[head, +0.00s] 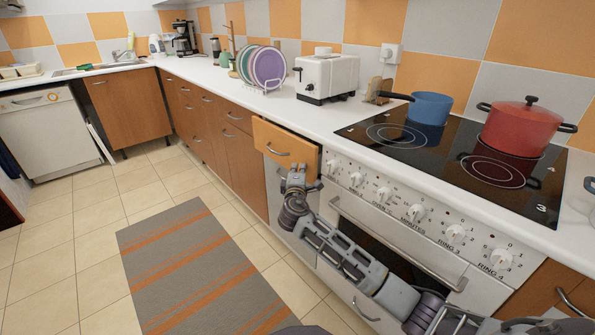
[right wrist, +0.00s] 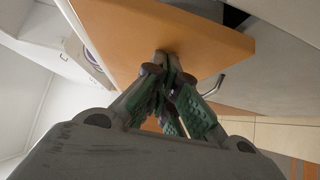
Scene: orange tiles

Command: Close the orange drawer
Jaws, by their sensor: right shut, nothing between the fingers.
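The orange drawer (head: 286,143) is in the counter just left of the oven, its front standing out from the cabinet line, so it is partly open. A metal bar handle (head: 277,151) is on its front. In the right wrist view, the orange panel (right wrist: 135,30) fills the top. My right gripper (head: 299,170) is shut and empty, just below and in front of the drawer. In the wrist view its fingertips (right wrist: 165,62) overlap the panel's lower part; whether they touch it I cannot tell. My left gripper is not in view.
The oven front (head: 400,225) with knobs and a bar handle is right of the drawer, near my right arm. Above it are a blue pan (head: 431,108) and red pot (head: 522,128) on the hob. A striped rug (head: 190,265) lies on open tiled floor at left.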

